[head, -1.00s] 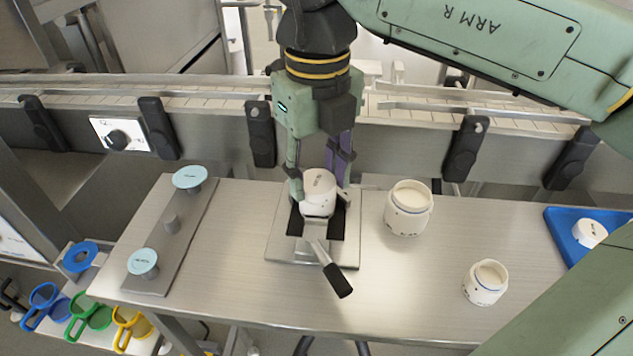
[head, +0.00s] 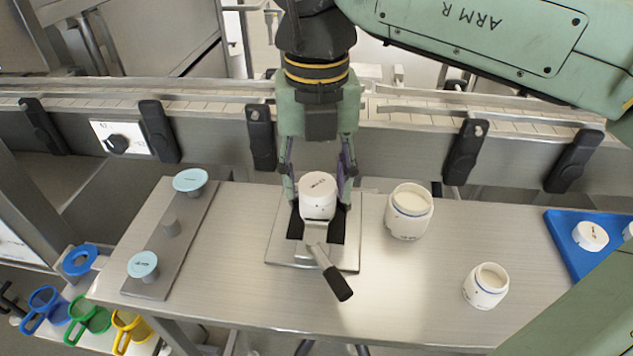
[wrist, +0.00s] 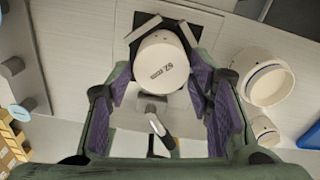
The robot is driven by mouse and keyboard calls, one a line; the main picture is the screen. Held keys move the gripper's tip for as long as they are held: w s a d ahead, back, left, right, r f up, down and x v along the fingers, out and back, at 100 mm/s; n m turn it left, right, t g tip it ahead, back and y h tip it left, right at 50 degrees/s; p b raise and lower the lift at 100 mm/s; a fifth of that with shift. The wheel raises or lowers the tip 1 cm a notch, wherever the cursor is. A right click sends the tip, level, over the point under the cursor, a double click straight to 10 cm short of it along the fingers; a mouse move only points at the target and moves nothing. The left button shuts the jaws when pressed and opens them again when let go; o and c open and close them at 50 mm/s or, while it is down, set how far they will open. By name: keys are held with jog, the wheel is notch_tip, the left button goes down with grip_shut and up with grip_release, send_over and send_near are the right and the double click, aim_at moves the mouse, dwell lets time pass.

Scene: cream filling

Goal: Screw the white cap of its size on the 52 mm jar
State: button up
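The jar (head: 318,213) stands upright in a clamp (head: 283,252) with a dark-handled lever on the table. A white cap (head: 318,183) sits on top of it; in the wrist view the cap (wrist: 160,63) carries the marking 52. I cannot tell how tightly the cap is seated. My gripper (head: 319,198) points down over the clamp, its two purple-padded fingers on the left and right of the cap. Gaps show between fingers and cap, so it is open. The fingers also show in the wrist view.
Two open filled jars, a larger one (head: 409,212) and a smaller one (head: 486,286), stand right of the clamp. A blue tray (head: 565,232) with white caps is at far right. A plate (head: 153,281) with light-blue discs lies left. A conveyor runs behind.

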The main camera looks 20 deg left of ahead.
jog(key=shift+o, duration=0.9)
jog(key=shift+w, duration=0.1)
jog(key=n+p, duration=0.1)
jog(key=n, duration=0.1)
jog(key=shift+r+n, duration=0.15)
jog(key=shift+n, duration=0.15)
jog(key=n, duration=0.3)
jog(key=shift+n+p, duration=0.45)
jog(key=shift+n, duration=0.65)
jog(key=n, duration=0.3)
jog(key=shift+w+d+n, duration=0.1)
jog(key=shift+n, duration=0.2)
